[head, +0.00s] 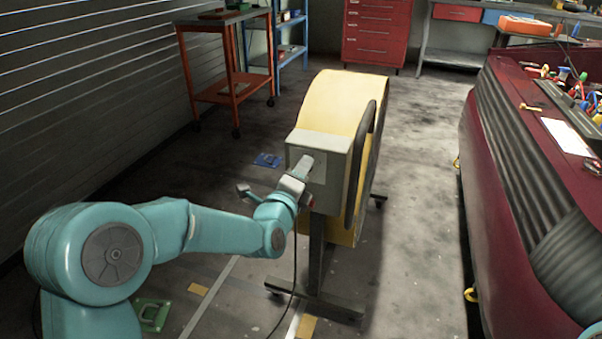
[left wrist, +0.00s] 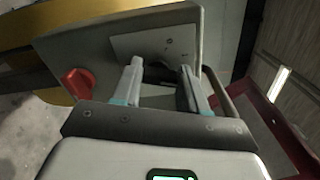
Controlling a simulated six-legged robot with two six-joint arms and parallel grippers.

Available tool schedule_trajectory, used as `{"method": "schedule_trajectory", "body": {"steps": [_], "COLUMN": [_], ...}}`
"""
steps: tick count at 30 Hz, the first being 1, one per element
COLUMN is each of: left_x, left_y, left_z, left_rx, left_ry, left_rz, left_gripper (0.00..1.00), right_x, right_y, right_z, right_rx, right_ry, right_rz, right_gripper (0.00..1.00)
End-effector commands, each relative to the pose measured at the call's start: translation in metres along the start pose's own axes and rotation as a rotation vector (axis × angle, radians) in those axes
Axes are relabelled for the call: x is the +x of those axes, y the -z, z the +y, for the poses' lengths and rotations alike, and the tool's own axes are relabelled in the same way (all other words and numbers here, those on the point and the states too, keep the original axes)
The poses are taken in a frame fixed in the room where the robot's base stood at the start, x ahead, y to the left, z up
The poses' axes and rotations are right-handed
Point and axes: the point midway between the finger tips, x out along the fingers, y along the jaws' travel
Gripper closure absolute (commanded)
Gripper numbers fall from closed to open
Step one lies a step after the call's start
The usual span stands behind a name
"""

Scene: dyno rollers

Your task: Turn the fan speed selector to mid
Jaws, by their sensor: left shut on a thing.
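The fan is a large yellow drum (head: 325,100) on a dark wheeled stand, with a grey control box (head: 330,150) on its near side. My left gripper (head: 303,167) reaches the front face of this box. In the left wrist view, the two fingers of my left gripper (left wrist: 163,88) are shut on the dark fan speed selector (left wrist: 158,68), which sits on a light panel (left wrist: 125,44) with small marks. The fingers hide most of the selector, so I cannot tell its setting. My right gripper is not in view.
A red knob (left wrist: 78,82) sticks out on the box left of the fingers. A dark red car (head: 490,170) with tools on it stands at the right. An orange cart (head: 225,90) stands at the back left. Floor between fan and car is clear.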

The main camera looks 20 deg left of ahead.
Motion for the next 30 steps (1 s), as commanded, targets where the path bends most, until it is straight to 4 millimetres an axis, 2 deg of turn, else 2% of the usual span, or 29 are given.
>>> {"method": "schedule_trajectory", "body": {"steps": [15,16,18,26,30], "left_x": [0.000,0.000,0.000,0.000,-0.010], "left_y": [0.001,0.001,0.000,0.000,-0.001], "left_z": [0.000,0.000,0.000,0.000,-0.001], "left_rx": [0.015,0.015,0.015,0.015,0.015], "left_ry": [0.000,0.000,0.000,0.000,0.000], "left_rz": [0.001,0.001,0.001,0.000,0.000], "left_gripper": [0.88,0.48,0.32,0.32,0.32], "right_x": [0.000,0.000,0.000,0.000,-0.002], "right_y": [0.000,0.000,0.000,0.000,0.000], "right_z": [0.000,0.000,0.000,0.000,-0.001], "right_rx": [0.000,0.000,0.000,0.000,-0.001], "right_ry": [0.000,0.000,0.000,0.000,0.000], "right_rz": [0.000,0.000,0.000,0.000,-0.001], "right_gripper": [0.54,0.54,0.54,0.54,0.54]}}
